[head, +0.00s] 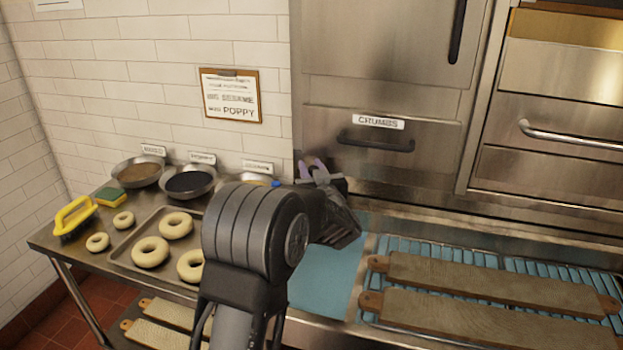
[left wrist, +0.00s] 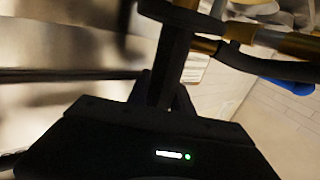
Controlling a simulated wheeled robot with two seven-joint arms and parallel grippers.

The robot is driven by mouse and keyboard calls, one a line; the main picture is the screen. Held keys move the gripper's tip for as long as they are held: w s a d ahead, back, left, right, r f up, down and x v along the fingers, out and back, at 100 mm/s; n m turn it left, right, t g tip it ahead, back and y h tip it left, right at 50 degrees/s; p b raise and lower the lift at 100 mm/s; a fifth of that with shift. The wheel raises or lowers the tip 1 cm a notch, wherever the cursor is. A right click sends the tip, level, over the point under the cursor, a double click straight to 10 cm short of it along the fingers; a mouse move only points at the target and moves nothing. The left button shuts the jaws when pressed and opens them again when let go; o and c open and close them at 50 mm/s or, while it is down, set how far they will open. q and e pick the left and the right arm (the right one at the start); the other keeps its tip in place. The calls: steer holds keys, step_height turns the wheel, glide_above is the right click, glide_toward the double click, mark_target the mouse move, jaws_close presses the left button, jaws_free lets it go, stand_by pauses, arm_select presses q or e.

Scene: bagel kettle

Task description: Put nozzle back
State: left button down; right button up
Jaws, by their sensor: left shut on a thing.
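My left gripper (head: 322,180) is at the end of my raised left arm, in front of the steel panel and just below the drawer marked CRUMBS. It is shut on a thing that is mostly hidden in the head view. In the left wrist view, a dark finger (left wrist: 176,50) stands against a brass tube (left wrist: 285,41) with a black curved lever (left wrist: 258,64), which looks like the nozzle. A small blue part (left wrist: 287,89) shows beside it; a blue tip (head: 276,184) also shows left of the gripper in the head view. The nozzle's resting place cannot be made out.
A tray (head: 122,252) of bagels, several seed bowls (head: 138,172), a yellow-handled brush (head: 72,218) and a sponge (head: 110,197) lie on the left table. Long boards (head: 490,279) rest on a rack over blue water at right. Steel oven fronts (head: 385,90) close off the back.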

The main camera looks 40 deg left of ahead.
arm_select(q)
step_height(320, 180, down, 3)
steer(key=shift+r, duration=0.2)
steer(key=shift+w+f+p, duration=0.1)
steer(key=shift+f+p, duration=0.1)
steer(key=shift+p, duration=0.4)
steer(key=shift+w+f, duration=0.15)
steer(key=shift+f, duration=0.1)
steer(key=shift+f, duration=0.15)
steer(key=c, duration=1.1)
jaws_free()
